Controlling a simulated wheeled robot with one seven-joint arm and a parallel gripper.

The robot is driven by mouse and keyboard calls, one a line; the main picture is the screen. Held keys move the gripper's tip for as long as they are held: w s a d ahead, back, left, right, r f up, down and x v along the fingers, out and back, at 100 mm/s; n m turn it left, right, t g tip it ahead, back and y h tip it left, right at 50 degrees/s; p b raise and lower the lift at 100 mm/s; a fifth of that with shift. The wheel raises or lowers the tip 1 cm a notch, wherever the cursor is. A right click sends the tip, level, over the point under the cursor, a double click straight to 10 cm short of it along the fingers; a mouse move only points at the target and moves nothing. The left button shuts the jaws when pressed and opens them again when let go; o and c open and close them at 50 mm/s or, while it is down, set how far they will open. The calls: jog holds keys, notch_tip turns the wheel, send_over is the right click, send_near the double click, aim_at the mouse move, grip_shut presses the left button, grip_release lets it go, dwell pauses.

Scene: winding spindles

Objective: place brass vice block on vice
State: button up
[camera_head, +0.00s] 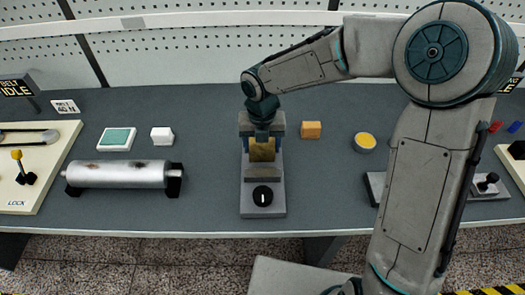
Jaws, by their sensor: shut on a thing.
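The brass vice block (262,150) is a golden block in the middle of the workbench. My gripper (262,138) reaches down from above and is shut on it. The vice (263,205) is a grey fixture with a black knob at its front and a raised jaw bar in front of the block. The block is over the rear part of the vice, between the raised parts. My gripper partly hides the block's top, and the jaw bar is close to its lower edge. I cannot tell whether the block touches the vice bed.
An orange block (311,130) and a yellow-topped round tin (365,142) lie right of the vice. A metal roller (120,174) on dark supports, a white block (162,136) and a green-topped pad (116,139) lie left. A lever panel (35,165) stands far left. My arm hides part of the right side.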

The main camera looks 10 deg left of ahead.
aim_at(262, 152)
jog(key=shift+f, duration=1.55)
jog(key=shift+f, duration=0.2)
jog(key=o, duration=1.6)
notch_tip(262, 152, up, 12)
jog(key=shift+r, duration=0.2)
jog(key=shift+d, duration=0.1)
